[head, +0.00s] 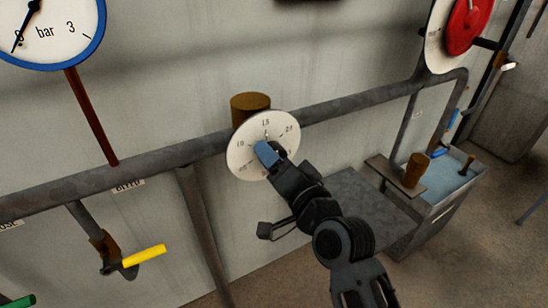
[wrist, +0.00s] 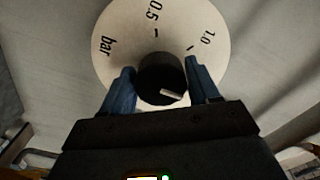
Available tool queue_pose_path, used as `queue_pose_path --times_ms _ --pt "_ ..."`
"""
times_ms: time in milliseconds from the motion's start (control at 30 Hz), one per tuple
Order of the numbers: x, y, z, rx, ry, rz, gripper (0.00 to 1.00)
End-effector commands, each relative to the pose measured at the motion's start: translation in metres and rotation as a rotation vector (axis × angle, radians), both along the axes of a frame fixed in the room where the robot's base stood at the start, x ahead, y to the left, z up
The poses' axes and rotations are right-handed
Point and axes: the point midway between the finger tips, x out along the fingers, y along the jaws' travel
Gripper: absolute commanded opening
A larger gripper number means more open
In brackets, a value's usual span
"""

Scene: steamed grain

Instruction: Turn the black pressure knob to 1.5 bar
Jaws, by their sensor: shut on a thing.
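The black pressure knob (wrist: 160,72) sits at the centre of a round white dial (head: 240,130) on the grey pipe. The wrist view shows the dial's marks 0.5, 1.0 and "bar"; the head view shows 1.5 at the top. My gripper (head: 267,153) is at the dial, its blue fingers shut on the knob from both sides. A short white mark (wrist: 172,93) shows on the knob, low and right of its middle in the wrist view. Which value it points at I cannot tell; the lower dial is hidden there. In the head view my gripper hides the knob.
A blue-rimmed pressure gauge (head: 68,32) hangs at upper left, its needle pointing down-left. A yellow-handled valve (head: 144,256) is below the pipe (head: 165,158). A red wheel (head: 468,24) is at upper right. A trough (head: 448,186) stands below it.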

Motion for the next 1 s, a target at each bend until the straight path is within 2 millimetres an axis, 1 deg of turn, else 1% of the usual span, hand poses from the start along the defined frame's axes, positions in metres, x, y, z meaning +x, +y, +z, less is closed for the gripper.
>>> queue_pose_path --times_ms 367,400,600,867,1000 --pt "0.000 -0.001 -0.001 0.001 0.002 -0.001 0.30" --pt "0.000 -0.001 -0.002 0.000 0.003 -0.002 0.64" --pt "0.000 0.000 -0.001 0.001 0.002 -0.001 0.81" --pt "-0.002 -0.001 -0.001 0.000 0.001 -0.001 0.81" --pt "-0.013 -0.010 -0.003 0.002 0.001 -0.001 0.81"
